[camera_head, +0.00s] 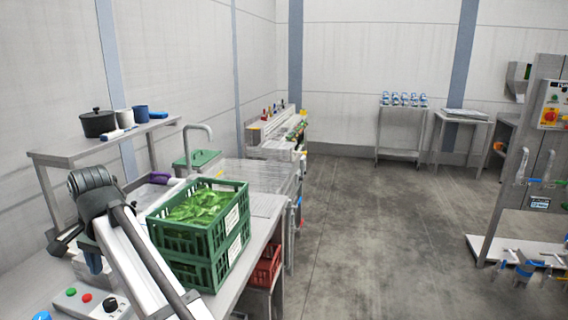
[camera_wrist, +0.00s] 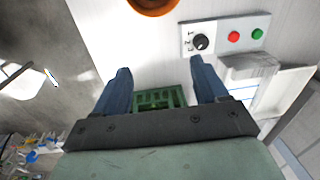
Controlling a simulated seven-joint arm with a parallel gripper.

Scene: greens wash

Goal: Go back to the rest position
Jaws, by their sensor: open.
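My gripper (camera_wrist: 161,72) shows in the wrist view with its two blue fingers spread apart and nothing between the tips. Two green crates (camera_head: 215,238) stand stacked on the bench just right of my arm. The upper one holds green leaves (camera_head: 198,207). A piece of green plastic grid (camera_wrist: 158,98) shows beyond the gripper base in the wrist view.
A control box (camera_head: 95,302) with a knob and red and green buttons sits on the bench, also in the wrist view (camera_wrist: 204,42). A red crate (camera_head: 265,266) is below. The floor (camera_head: 385,240) is clear.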

